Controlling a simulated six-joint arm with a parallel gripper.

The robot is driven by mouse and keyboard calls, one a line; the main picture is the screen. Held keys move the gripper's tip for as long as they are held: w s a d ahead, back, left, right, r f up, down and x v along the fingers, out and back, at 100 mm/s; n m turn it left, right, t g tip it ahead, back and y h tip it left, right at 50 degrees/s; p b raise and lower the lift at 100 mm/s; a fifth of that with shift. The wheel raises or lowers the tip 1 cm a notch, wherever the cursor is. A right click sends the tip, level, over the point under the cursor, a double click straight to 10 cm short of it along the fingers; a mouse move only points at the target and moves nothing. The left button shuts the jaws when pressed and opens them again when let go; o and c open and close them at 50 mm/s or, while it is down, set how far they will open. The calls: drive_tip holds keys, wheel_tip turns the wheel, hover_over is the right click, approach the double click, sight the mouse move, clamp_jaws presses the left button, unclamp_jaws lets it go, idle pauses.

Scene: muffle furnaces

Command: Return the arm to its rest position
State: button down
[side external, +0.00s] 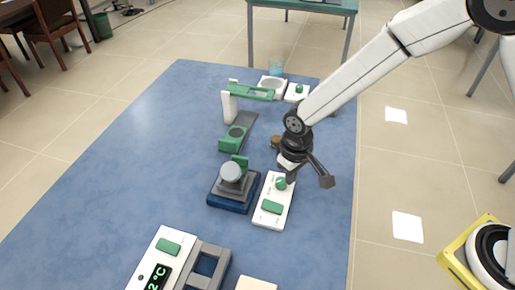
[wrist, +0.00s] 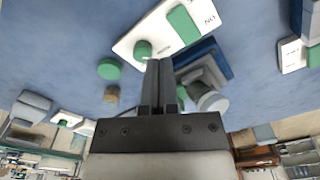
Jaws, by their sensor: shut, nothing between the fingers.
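My gripper (side external: 289,175) is over the far end of a white control panel (side external: 267,222) on the blue table. The panel carries a round green knob (side external: 281,183) and a green rectangular switch (side external: 272,207). In the wrist view the two dark fingers of my gripper (wrist: 158,64) are together, with nothing between them. Their tips appear close beside the green knob (wrist: 142,50); I cannot tell whether they touch it. The green switch (wrist: 184,24) lies farther along the panel, near printed "ON" letters.
A blue-based device with a grey round top (side external: 232,172) stands just left of the panel. Behind it are a white-and-green stand (side external: 230,105) and a white dish unit (side external: 271,86). A temperature display unit (side external: 160,262) is at the front. The blue table's left side (side external: 130,160) is clear.

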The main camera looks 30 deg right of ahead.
drive_tip(key=s+d+r+m+t, duration=0.1)
drive_tip(key=s+d+r, duration=0.3)
drive_tip(key=d, duration=0.5)
drive_tip(key=s+d+r+m+t, duration=0.1)
drive_tip(key=s+d+r, duration=0.3)
drive_tip(key=s+d, duration=0.2)
drive_tip(key=d, duration=0.2)
drive_tip(key=shift+s+d+m, duration=0.3)
drive_tip(key=shift+s+d, duration=0.05)
drive_tip(key=shift+s, duration=0.05)
